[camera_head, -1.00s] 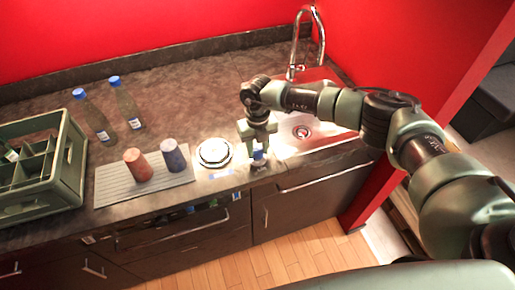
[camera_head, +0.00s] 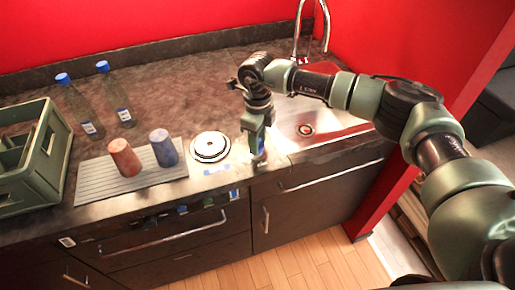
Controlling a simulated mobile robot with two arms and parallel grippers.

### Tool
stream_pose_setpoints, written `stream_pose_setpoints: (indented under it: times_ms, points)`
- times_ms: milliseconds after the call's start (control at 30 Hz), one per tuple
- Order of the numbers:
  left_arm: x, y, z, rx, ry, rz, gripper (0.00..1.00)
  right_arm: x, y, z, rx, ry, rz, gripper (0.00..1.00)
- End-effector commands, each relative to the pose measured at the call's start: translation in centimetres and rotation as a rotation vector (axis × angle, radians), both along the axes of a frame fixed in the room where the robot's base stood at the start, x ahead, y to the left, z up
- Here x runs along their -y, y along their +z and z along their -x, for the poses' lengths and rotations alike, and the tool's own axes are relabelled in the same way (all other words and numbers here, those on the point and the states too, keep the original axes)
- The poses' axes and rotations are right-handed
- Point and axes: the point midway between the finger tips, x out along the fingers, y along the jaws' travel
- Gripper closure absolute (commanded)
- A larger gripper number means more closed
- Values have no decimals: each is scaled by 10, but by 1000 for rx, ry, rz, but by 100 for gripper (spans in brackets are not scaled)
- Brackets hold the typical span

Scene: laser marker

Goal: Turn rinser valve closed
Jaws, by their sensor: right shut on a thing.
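The rinser (camera_head: 210,146) is a round, pale disc set in the counter near its front edge. My right gripper (camera_head: 258,160) points down just right of the rinser, at the counter's front edge. It is shut on the small rinser valve, which is mostly hidden by the fingers. I cannot make out the angle of the valve's handle. The gripper is seen nearly edge-on. My left gripper is not in view.
A grey ribbed mat (camera_head: 95,182) holds a red cup (camera_head: 124,157) and a blue cup (camera_head: 163,147). Two bottles (camera_head: 80,107) (camera_head: 117,95) stand behind it. A green crate (camera_head: 48,170) is at the left. A sink (camera_head: 335,128) with a tall faucet (camera_head: 327,30) is at the right.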

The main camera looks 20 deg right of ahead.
Motion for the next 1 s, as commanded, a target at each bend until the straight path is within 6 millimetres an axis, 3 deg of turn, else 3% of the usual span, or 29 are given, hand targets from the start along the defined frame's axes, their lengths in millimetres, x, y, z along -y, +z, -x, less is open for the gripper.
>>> stream_pose_setpoints:
  times_ms: [33,400,1000]
  points:
    - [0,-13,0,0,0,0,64,0,-5,-1,3,44,-1,100]
    - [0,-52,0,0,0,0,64,1,-4,-1,3,391,0,100]
    - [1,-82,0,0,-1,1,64,0,0,-1,3,747,0,100]
